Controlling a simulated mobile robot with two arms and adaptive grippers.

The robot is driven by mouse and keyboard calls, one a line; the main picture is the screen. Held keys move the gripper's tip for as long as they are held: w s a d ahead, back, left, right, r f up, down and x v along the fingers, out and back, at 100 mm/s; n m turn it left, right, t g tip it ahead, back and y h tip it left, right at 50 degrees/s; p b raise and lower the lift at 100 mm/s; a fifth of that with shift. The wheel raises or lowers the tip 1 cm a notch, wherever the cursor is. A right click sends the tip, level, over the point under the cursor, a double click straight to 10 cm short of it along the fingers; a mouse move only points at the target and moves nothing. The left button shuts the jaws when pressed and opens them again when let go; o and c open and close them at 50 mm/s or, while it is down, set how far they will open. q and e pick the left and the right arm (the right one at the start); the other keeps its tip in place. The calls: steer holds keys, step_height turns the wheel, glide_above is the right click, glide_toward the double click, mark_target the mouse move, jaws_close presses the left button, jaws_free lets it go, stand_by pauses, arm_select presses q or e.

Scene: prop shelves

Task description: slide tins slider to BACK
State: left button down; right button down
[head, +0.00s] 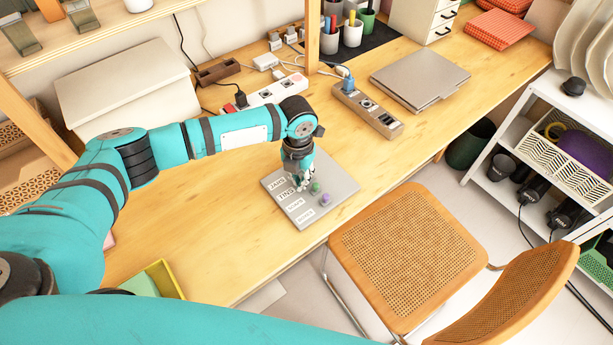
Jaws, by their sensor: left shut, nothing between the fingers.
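A grey slider panel (342,187) lies on the wooden desk near its front edge. White labels run down its left side; the top ones appear to read JARS and TINS (286,193), and the lower ones are too small to read surely. A green knob (316,188) and a purple knob (325,199) show on the panel. My left gripper (302,184) points down over the panel's upper part, shut and empty, close to the green knob. It hides the upper slider knobs, so the tins slider's position cannot be told. My right gripper is not in view.
Power strips (278,92) and a grey socket box (367,110) lie behind the panel. A closed laptop (420,75) is at the back right. A cane chair (408,255) stands at the desk's front edge. A yellow-green box (160,280) is at the lower left.

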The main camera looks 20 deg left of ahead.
arm_select(q)
steer(key=shift+w+d+b, duration=0.65)
steer(key=shift+w+d, duration=0.05)
steer(key=shift+w, duration=0.2)
steer(key=shift+w+d+b, duration=0.65)
steer(key=shift+w+d, duration=0.05)
steer(key=shift+w, duration=0.15)
steer(key=shift+s+a+p, duration=0.3)
steer(key=shift+s+p, duration=0.05)
steer(key=shift+p, duration=0.35)
step_height(320, 180, up, 7)
steer(key=p, duration=0.6)
